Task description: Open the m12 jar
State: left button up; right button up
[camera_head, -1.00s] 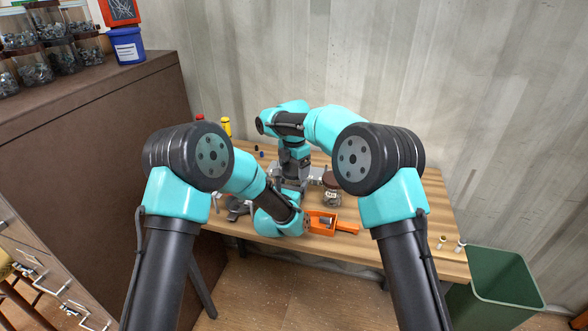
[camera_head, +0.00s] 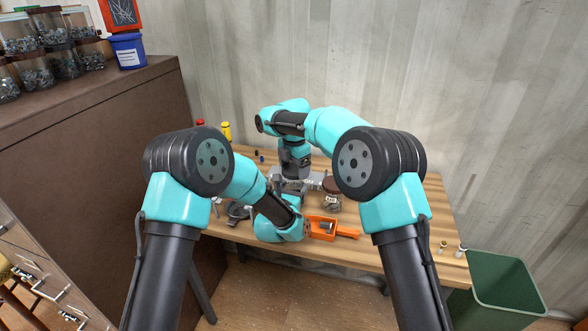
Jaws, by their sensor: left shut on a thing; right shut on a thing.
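The jar (camera_head: 332,204) stands upright on the table, with clear walls, dark contents and a pale label. Its brown lid (camera_head: 333,184) sits on top. My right gripper (camera_head: 319,181) comes from the left side at lid height and is shut on the lid, though its fingertips are small in view. My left gripper (camera_head: 308,200) is low beside the jar, partly hidden by my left wrist, and seems shut on the jar body. I cannot make out the finger contact clearly.
An orange tool or tray (camera_head: 346,234) lies in front of the jar on the wooden table (camera_head: 390,240). Small pale items (camera_head: 443,247) stand at the right front edge. A green bin (camera_head: 500,290) stands at the right. Yellow (camera_head: 226,131) and red bottles stand at the back left.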

aim_at(294, 168)
jog(key=shift+r, duration=1.75)
pick_arm(q)
jog(key=o, duration=1.8)
jog(key=shift+c, duration=0.2)
jog(key=v, duration=1.2)
